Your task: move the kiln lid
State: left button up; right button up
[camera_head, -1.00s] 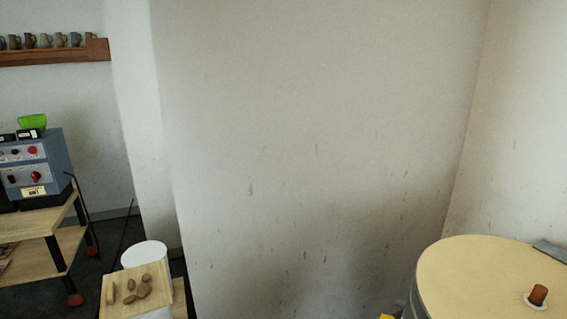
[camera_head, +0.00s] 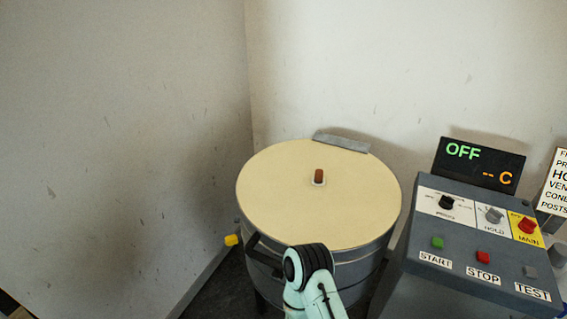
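The kiln lid (camera_head: 275,185) is a round, cream-coloured disc lying flat on top of the round grey kiln (camera_head: 366,268). A reddish-brown plug (camera_head: 319,176) stands in a pale ring near the lid's middle. A grey metal piece (camera_head: 342,143), perhaps a hinge, sits at the lid's back edge. A dark handle (camera_head: 265,252) is at the front left of the kiln. A pale green arm of mine with a black joint comes up from the bottom, in front of the kiln's near edge. Neither gripper's fingers can be seen.
A grey control panel (camera_head: 466,250) stands right of the kiln, with a display (camera_head: 478,166) reading OFF. A printed sign (camera_head: 555,185) is at the far right. A yellow knob (camera_head: 231,240) sticks out at the kiln's left. Walls close in behind and left.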

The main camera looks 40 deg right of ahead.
aim_at(357, 204)
jog(key=z, duration=1.75)
